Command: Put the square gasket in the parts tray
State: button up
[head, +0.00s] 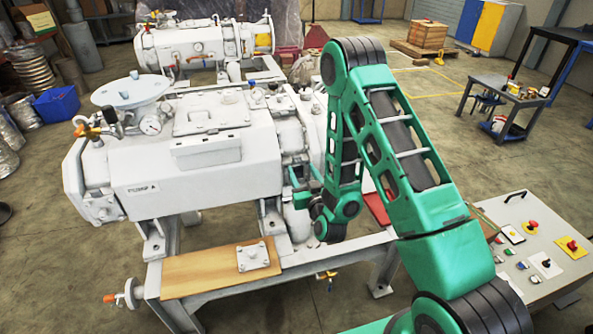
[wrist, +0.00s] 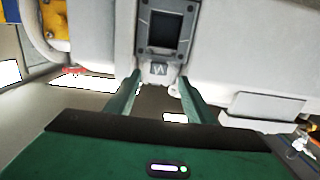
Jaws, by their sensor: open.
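A dark grey square frame (wrist: 142,32) with a dark opening and small corner dots shows at the top middle of the wrist view. It looks like the square gasket, but I cannot tell if it is loose or part of the pale machine. My gripper (wrist: 160,77) is open, its two green fingers apart below the frame, with nothing seen between them. In the head view my gripper (head: 301,187) is beside the right end of the white pump (head: 205,155). The gasket cannot be made out there. A red flat thing (head: 376,208), partly hidden behind my arm, may be the parts tray.
A wooden board (head: 205,273) with a pale square plate (head: 253,257) lies on the pump's frame in front. A control panel (head: 540,240) stands at the right. A second pump (head: 200,45) stands behind.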

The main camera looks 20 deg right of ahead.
aim_at(297, 160)
jog(key=shift+w+d+f, duration=0.1)
jog(key=shift+w+f, duration=0.1)
jog(key=shift+w, duration=1.15)
jog(key=shift+w+d+f, duration=0.1)
jog(key=shift+w+f, duration=0.05)
jog(key=shift+w, duration=1.15)
jog(key=shift+a, duration=0.1)
jog(key=shift+c, duration=0.2)
jog(key=c, duration=1.2)
jog(key=shift+o, duration=0.2)
jog(key=shift+s+r, duration=0.1)
